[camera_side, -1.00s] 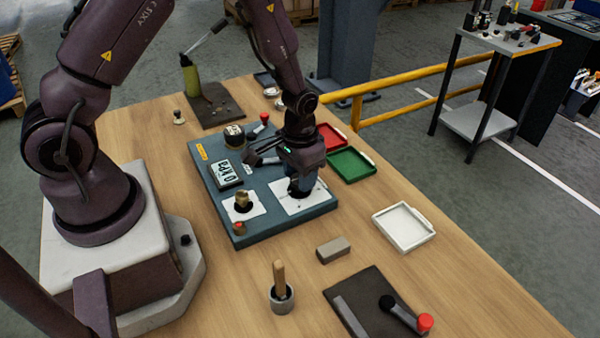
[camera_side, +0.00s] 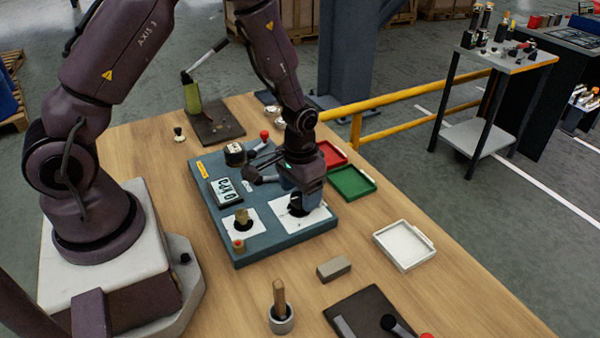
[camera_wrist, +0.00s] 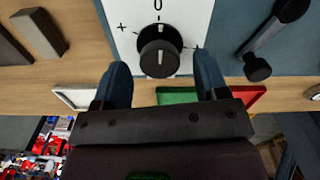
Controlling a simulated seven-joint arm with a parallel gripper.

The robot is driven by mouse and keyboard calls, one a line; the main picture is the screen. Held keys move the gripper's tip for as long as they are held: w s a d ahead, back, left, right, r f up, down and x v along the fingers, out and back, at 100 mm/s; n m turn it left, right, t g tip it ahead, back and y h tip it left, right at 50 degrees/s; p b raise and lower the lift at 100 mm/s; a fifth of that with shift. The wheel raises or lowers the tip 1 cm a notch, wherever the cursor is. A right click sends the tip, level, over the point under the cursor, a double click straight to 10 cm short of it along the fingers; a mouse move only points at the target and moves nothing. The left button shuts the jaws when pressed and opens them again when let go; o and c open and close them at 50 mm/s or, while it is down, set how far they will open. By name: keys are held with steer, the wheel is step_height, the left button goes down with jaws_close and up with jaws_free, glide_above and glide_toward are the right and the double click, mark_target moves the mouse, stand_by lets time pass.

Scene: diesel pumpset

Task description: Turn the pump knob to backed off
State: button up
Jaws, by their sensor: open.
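The pump knob (camera_wrist: 158,50) is a round black knob with a white pointer line. It sits on a white plate (camera_wrist: 123,38) marked 0, plus and minus, and the pointer lines up roughly with the 0. My gripper (camera_wrist: 162,80) is open, its two blue fingers apart on either side and just short of the knob in the wrist view. In the side view my gripper (camera_side: 303,205) hangs over the right white plate of the blue panel (camera_side: 290,240) and partly hides the knob. The display (camera_side: 226,190) on the panel appears to read 0 kPa.
A black lever (camera_wrist: 265,45) stands beside the plate. A brass-coloured knob (camera_side: 242,218) and a small red-topped knob (camera_side: 238,245) sit on the panel's left. Red (camera_side: 331,154), green (camera_side: 352,182) and white (camera_side: 404,247) trays lie to the right. A grey block (camera_side: 333,269) lies in front.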

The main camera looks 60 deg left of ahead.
mark_target(300, 196)
step_height(300, 196, up, 12)
steer(key=shift+r, duration=0.25)
stand_by(0.3)
steer(key=s+d+r+m+t, duration=0.1)
steer(key=s+r+t, duration=0.4)
steer(key=s+r, duration=1)
steer(key=shift+d+r+m+t, duration=0.3)
steer(key=shift+d+r+m, duration=0.1)
steer(key=shift+d+r, duration=0.45)
